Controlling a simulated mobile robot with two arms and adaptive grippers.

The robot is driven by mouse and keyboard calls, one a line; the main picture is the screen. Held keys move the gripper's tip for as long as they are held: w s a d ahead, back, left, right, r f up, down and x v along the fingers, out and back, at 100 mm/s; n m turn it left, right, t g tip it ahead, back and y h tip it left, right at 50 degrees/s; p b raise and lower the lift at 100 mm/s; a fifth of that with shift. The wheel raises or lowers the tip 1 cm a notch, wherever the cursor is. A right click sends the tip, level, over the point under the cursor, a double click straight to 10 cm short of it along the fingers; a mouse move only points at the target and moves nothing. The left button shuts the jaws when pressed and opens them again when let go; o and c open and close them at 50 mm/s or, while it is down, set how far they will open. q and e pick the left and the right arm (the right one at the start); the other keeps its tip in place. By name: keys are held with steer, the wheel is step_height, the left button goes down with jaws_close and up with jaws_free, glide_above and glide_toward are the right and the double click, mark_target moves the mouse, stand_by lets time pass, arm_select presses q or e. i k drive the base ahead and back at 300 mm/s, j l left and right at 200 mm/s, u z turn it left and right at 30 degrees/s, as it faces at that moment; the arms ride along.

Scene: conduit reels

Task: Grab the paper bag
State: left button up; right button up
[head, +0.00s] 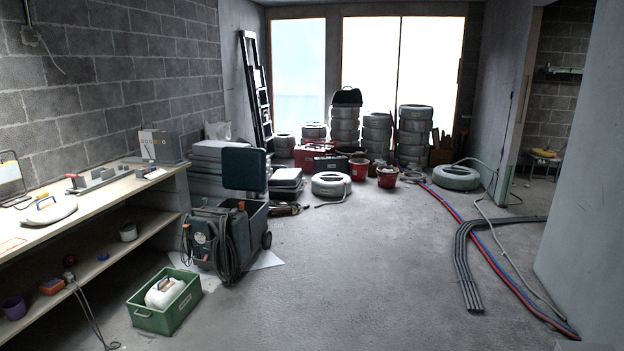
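I cannot make out a paper bag for certain. A pale, crumpled bag-like shape (217,131) sits on top of the grey stacked cases at the left wall, in the back half of the room; it is small and its material is unclear. Neither of my grippers shows in the head view.
A long workbench (112,182) with a lower shelf runs along the left wall. A green crate (163,318) holding a white container and a grey wheeled machine (222,240) stand beside it. Pipes (465,265) cross the right floor. The middle floor is clear.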

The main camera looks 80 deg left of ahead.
mark_target(51, 212)
steer(key=u, duration=4.3)
steer(key=i, duration=0.75)
steer(key=j+u, duration=0.05)
